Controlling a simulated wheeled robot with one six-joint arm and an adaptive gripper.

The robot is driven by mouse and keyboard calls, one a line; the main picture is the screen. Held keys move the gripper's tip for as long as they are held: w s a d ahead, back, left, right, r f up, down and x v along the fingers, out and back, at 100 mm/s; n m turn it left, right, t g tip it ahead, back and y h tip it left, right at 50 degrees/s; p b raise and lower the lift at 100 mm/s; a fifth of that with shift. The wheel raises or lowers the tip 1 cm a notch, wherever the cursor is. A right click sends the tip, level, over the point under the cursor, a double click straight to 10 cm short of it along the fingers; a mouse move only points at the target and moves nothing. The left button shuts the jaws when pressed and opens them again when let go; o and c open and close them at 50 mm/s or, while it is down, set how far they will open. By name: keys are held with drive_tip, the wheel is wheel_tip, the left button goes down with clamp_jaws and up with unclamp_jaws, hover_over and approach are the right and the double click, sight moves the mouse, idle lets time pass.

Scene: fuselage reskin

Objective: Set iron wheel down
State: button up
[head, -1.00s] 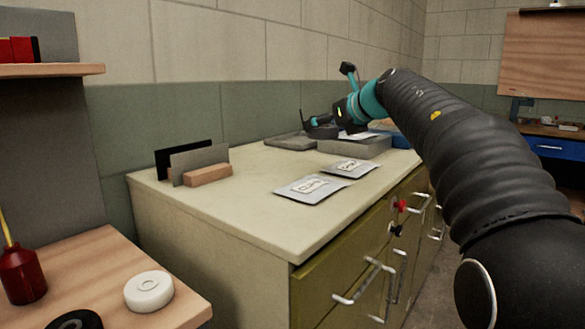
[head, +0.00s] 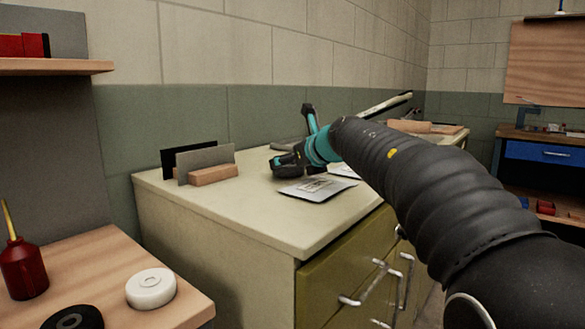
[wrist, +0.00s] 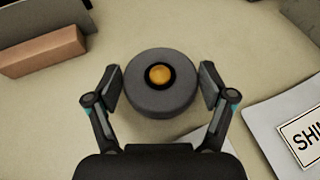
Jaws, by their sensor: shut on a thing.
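The iron wheel (wrist: 150,107) is a dark grey round disc with a brass-coloured centre, seen from above in the wrist view. My gripper (wrist: 160,86) is shut on it, one finger against each side. In the head view my gripper (head: 284,166) is low over the pale countertop (head: 240,212), between the wooden block and the grey pouches. The wheel is hard to separate from the dark fingers there. I cannot tell whether its underside touches the counter.
A wooden block (head: 214,174) holding grey and black plates stands left of my gripper; it also shows in the wrist view (wrist: 45,52). A labelled grey pouch (head: 312,190) lies close on the right. The counter's front left is clear.

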drive_tip(key=shift+f, duration=0.1)
drive_tip(key=o, duration=1.6)
drive_tip(key=shift+f, duration=0.1)
drive_tip(key=shift+o, duration=0.2)
drive_tip(key=shift+s+d, duration=0.1)
drive_tip(key=v, duration=1.2)
